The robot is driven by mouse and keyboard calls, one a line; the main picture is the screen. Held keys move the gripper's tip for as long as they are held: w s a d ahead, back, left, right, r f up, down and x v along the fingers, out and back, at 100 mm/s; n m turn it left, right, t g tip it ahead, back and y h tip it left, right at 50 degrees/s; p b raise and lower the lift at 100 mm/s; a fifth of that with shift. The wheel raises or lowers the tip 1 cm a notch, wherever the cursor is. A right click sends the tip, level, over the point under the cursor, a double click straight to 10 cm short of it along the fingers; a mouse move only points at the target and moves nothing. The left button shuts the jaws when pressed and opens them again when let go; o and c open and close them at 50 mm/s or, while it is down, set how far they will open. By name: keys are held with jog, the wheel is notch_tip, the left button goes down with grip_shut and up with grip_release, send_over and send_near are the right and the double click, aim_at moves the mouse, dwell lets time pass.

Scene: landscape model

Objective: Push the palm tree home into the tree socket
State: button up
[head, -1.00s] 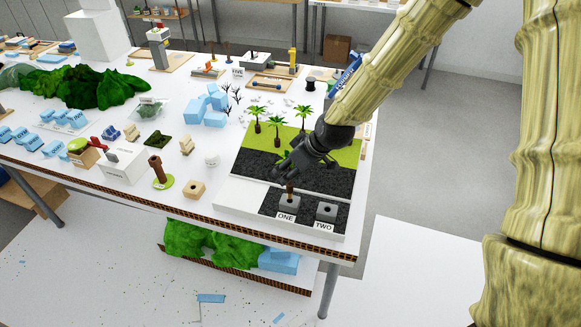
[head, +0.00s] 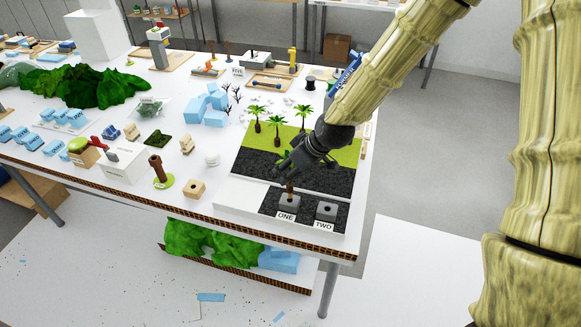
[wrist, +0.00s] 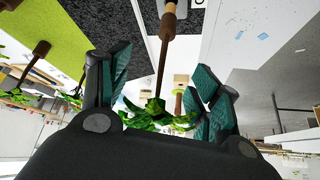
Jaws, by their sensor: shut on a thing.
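The palm tree has a thin brown trunk with a thicker brown foot (head: 290,188) and green fronds. In the wrist view the trunk (wrist: 162,65) runs up the picture from the fronds (wrist: 155,115) between my fingers. My gripper (head: 280,172) is shut on the palm tree near its fronds, and it also shows in the wrist view (wrist: 160,90). The foot stands at the grey tree socket block marked ONE (head: 289,203). I cannot tell how deep it sits. A second grey socket block, marked TWO (head: 326,211), has an open hole.
Several other palms (head: 277,133) stand on the green strip behind my gripper. A brown post on a green disc (head: 163,183) and a beige block with a hole (head: 194,189) lie to the left. The table's front edge (head: 290,245) is close to the sockets.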

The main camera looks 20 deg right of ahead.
aim_at(291, 184)
jog(key=shift+f+b, duration=1.1)
jog(key=shift+f, duration=0.95)
jog(key=o, duration=1.1)
jog(key=shift+c, duration=0.2)
jog(key=shift+r, duration=0.1)
jog(key=v, duration=1.2)
jog(key=shift+a, duration=0.1)
